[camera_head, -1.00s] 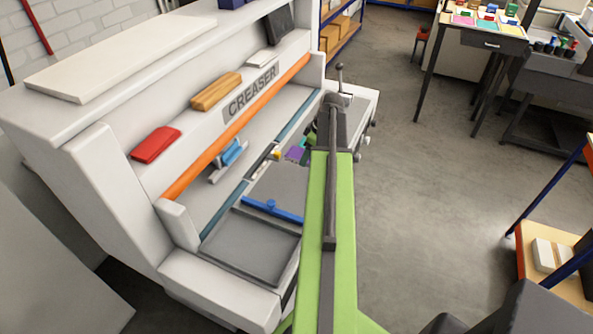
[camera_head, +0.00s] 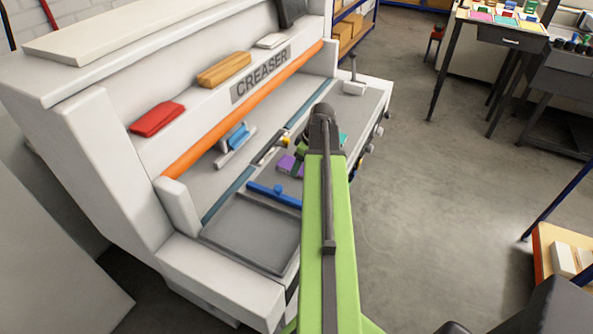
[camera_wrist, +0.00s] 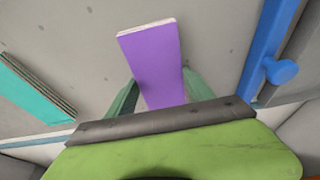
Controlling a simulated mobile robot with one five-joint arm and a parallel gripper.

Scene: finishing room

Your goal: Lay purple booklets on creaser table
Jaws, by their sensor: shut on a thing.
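A purple booklet (camera_wrist: 152,62) sits between the two green fingers of my gripper (camera_wrist: 160,95) in the wrist view, and the fingers are shut on it. In the head view the purple booklet (camera_head: 287,164) shows just left of my gripper (camera_head: 300,156), over the grey bed of the creaser table (camera_head: 250,230). I cannot tell whether the booklet touches the bed. The arm hides much of the gripper and part of the bed.
A teal booklet stack (camera_wrist: 35,92) lies on the bed; part of it shows in the head view (camera_head: 344,138). A blue bar with a knob (camera_head: 275,194) is close to the booklet. A yellow-tipped tool (camera_head: 284,141) lies behind. Open floor is at right.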

